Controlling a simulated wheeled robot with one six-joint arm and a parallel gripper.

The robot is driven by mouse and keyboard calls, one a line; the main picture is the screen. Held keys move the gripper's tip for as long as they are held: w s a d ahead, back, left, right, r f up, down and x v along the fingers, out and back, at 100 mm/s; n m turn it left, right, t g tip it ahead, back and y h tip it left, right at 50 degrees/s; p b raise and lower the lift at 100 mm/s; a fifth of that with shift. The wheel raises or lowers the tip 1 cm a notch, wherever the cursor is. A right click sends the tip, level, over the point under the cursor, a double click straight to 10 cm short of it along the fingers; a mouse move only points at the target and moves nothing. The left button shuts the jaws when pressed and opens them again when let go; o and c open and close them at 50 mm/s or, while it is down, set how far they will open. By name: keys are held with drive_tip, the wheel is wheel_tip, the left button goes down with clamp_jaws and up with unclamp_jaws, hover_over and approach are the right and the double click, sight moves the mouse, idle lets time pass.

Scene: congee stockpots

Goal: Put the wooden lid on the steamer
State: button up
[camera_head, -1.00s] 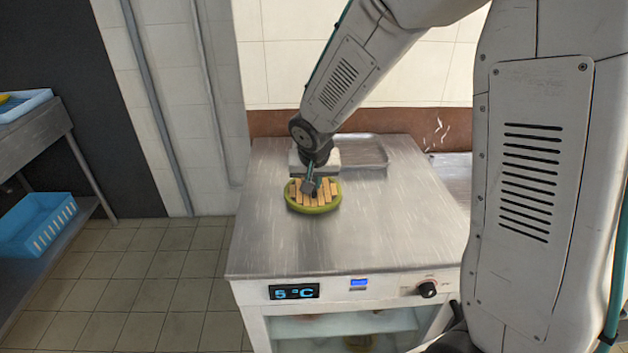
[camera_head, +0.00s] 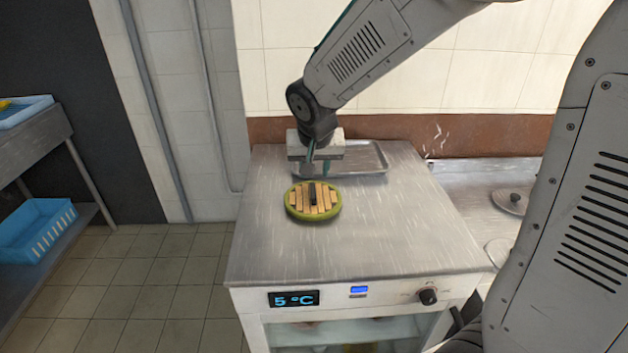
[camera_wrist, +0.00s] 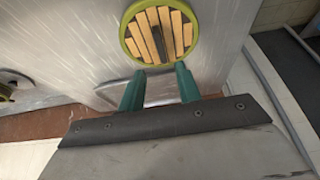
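The wooden lid (camera_head: 325,208) is round, with light wood slats, a green rim and a dark bar handle on top. It sits on the steel counter top, and whether the steamer is under it I cannot tell. The lid also shows in the wrist view (camera_wrist: 146,45). My gripper (camera_head: 317,170) is above and behind the lid, apart from it. In the wrist view its two green fingers (camera_wrist: 160,85) are spread with nothing between them. No separate steamer can be made out.
A shallow metal tray (camera_head: 365,159) lies at the back of the steel counter (camera_head: 385,235). Round metal lids (camera_head: 511,201) are on a lower surface to the right. A blue basket (camera_head: 35,230) stands on a shelf at the left. The counter's front and right are clear.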

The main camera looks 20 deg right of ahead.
drive_tip(key=s+d+r, duration=0.1)
drive_tip(key=s+r, duration=0.2)
drive_tip(key=s, duration=0.4)
drive_tip(key=s+d+r+n+g, duration=0.1)
drive_tip(key=s+d+r, duration=0.1)
drive_tip(key=s+r, duration=0.2)
drive_tip(key=s, duration=0.2)
drive_tip(key=shift+s+d+r, duration=0.2)
drive_tip(key=shift+s+r, duration=0.1)
drive_tip(key=shift+s, duration=0.1)
drive_tip(key=shift+o, duration=0.5)
drive_tip(key=s+n+g+y, duration=0.1)
drive_tip(key=s+n+g, duration=0.1)
drive_tip(key=s, duration=1.2)
drive_tip(key=shift+s+d+r, duration=0.15)
drive_tip(key=shift+s+d, duration=0.05)
drive_tip(key=shift+s, duration=0.05)
drive_tip(key=shift+s+n, duration=0.3)
drive_tip(key=shift+s, duration=0.1)
